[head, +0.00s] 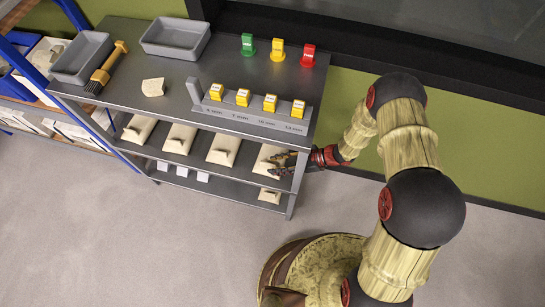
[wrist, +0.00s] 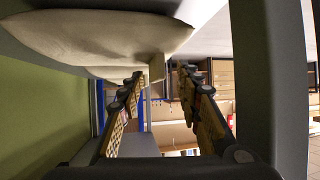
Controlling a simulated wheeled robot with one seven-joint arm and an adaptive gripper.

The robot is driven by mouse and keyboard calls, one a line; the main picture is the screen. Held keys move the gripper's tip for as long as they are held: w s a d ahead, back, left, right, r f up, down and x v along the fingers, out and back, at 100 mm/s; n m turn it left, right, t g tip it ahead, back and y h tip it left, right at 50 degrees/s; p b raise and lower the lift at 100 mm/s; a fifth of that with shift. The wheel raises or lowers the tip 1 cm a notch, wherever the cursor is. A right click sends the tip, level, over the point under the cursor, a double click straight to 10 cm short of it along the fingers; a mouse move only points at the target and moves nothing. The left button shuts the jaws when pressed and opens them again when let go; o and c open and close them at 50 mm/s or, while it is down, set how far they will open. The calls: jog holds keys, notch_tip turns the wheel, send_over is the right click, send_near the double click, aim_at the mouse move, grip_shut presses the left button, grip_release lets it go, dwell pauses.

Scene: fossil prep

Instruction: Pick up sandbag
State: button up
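Several cream sandbags lie in a row on the shelf below the bench top, among them a left one (head: 139,129), a second (head: 179,138) and a third (head: 224,149). The rightmost sandbag (head: 268,158) is partly covered by my gripper (head: 281,163), which reaches in from the right. In the wrist view, a sandbag (wrist: 95,35) fills the upper left, with a small beige tab (wrist: 157,67) at its end. My gripper (wrist: 164,74) is open, its fingertips on either side of that tab. Contact cannot be told.
A grey shelf post (wrist: 267,80) stands close on the right in the wrist view. The bench top (head: 180,85) holds grey trays (head: 175,38), a brush (head: 106,68), a pale block (head: 153,87), a rack of yellow-tagged items (head: 250,115) and coloured clamps (head: 278,50). Another cream piece (head: 270,195) lies lower.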

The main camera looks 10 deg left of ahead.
jog(key=c, duration=0.8)
grip_shut()
dwell(0.4)
jog(key=shift+w+r, duration=0.15)
